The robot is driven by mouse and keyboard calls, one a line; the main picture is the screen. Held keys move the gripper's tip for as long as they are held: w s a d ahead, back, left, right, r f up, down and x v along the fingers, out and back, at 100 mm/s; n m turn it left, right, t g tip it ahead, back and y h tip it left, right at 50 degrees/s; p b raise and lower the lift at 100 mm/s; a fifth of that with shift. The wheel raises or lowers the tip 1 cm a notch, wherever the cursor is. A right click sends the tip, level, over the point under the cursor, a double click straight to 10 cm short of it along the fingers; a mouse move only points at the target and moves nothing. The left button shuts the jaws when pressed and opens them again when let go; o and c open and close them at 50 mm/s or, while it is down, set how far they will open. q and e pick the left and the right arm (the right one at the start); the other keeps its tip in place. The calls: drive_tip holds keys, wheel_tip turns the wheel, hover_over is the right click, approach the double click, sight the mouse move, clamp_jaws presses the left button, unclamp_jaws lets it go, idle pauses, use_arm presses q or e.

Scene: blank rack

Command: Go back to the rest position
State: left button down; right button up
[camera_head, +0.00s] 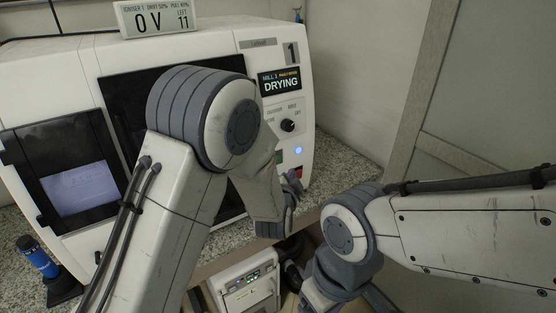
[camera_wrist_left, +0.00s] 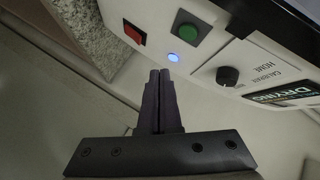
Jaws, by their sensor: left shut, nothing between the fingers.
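My left arm reaches across the front of the white mill (camera_head: 60,75) in the head view. My left gripper (camera_head: 291,185) is near the mill's lower right corner, partly hidden by its own wrist. In the left wrist view its fingers (camera_wrist_left: 160,75) are shut together with nothing between them. They point toward the mill's panel, with a red button (camera_wrist_left: 134,32), a green button (camera_wrist_left: 187,36), a blue light (camera_wrist_left: 172,57) and a dark knob (camera_wrist_left: 228,76). I cannot tell whether the fingertips touch the panel. My right arm is folded in from the right; its gripper does not show clearly.
The mill's display (camera_head: 281,83) reads "DRYING". A sign (camera_head: 156,18) showing "0 V" and "11" stands on top. A blue cylinder (camera_head: 38,257) stands at the lower left. A smaller white device (camera_head: 246,285) sits below the speckled counter (camera_head: 345,165). A wall panel is at right.

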use_arm(q)
drive_tip(key=s+d+n+g+h, duration=0.3)
drive_tip(key=s+g, duration=0.5)
drive_tip(key=s, duration=0.9)
drive_tip(key=s+a+r+n+g+y, duration=0.1)
drive_tip(key=s+a+g+y, duration=0.1)
drive_tip(key=s, duration=0.8)
drive_tip(key=s+a+r+n+g+y, duration=0.1)
drive_tip(key=s+a+g, duration=0.3)
drive_tip(key=s, duration=0.6)
drive_tip(key=shift+s+a+r+n+g+y, duration=0.15)
drive_tip(key=shift+s+a+n+g+y, duration=0.2)
drive_tip(key=shift+a+y, duration=0.45)
drive_tip(key=shift+w+a, duration=0.1)
drive_tip(key=shift+w, duration=0.05)
